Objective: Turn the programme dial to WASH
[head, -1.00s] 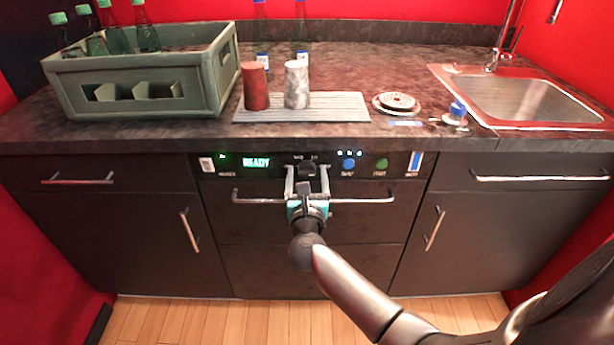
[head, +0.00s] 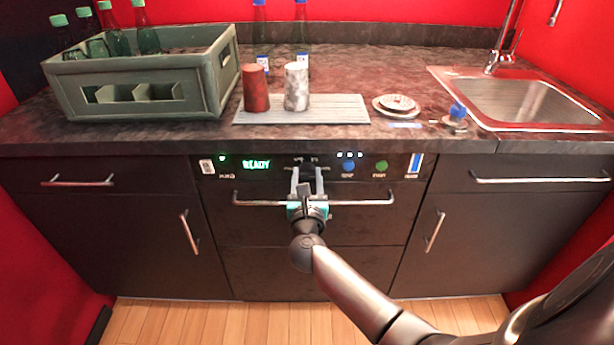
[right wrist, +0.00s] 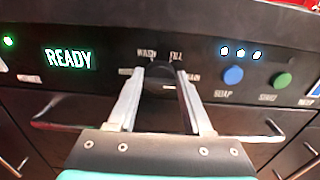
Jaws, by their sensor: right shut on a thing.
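The programme dial (right wrist: 160,77) is a dark round knob on the black front panel (head: 225,170). WASH (right wrist: 147,53) is printed at its upper left and FILL (right wrist: 176,53) at its upper right, with blurred labels at either side. My right gripper (head: 307,172) faces the panel, its two pale fingers shut on the dial, one on each side. The green display (head: 256,164) reads READY. My left gripper is not in view.
A blue button (head: 348,165) and a green button (head: 381,165) sit right of the dial. A bar handle (head: 365,201) runs just below the panel. Above, the counter holds a bottle crate (head: 140,75), a grey mat (head: 340,108) with two cylinders, and a sink (head: 535,100).

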